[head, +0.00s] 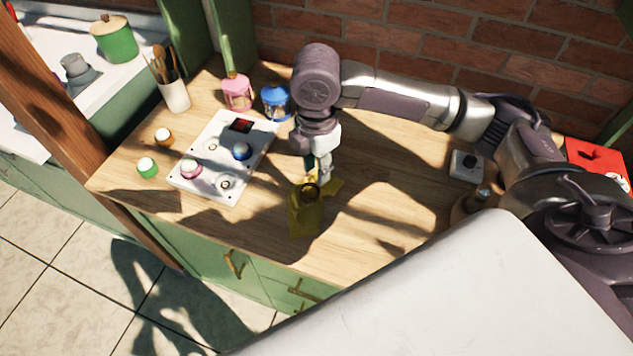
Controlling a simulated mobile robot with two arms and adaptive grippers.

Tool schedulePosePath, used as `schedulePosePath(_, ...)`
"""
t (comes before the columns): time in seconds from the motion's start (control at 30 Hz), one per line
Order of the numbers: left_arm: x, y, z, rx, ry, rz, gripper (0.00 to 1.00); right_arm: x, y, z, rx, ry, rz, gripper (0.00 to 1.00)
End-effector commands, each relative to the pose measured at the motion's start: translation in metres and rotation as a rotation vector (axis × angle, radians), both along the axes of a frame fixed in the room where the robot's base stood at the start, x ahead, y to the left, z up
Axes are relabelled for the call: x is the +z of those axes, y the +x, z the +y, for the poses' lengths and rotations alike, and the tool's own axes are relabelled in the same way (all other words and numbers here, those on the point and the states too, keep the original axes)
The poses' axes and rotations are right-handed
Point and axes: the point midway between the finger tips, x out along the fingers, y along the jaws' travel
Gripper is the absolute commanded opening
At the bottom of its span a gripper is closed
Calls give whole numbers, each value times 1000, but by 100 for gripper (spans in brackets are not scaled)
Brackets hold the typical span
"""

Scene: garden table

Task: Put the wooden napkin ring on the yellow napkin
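The yellow napkin (304,217) lies on the wooden counter near its front edge, partly in shadow. Its narrow far part passes under my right gripper, with a yellow tip showing to the right. The brown wooden napkin ring (310,191) shows at the napkin's narrow part, just below the fingertips. I cannot tell whether it is around the napkin or only against it. My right gripper (317,178) points down over the ring. Its fingers partly hide the ring, and I cannot tell whether they grip it. My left gripper is not in view.
A white board (217,187) with round items stands to the left. Pink (237,93) and blue (275,101) lanterns and a utensil cup (175,96) stand behind. A small white box (467,165) is at the right.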

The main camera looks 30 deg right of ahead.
Motion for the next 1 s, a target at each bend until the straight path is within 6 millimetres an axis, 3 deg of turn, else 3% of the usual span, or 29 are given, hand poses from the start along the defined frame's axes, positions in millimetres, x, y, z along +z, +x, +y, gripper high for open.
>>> schedulePosePath(0.23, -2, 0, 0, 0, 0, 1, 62, 21, 0, 0, 0, 0, 0, 32)
schedulePosePath(1.0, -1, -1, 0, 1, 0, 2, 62, 21, 0, 0, 0, 0, 1, 32)
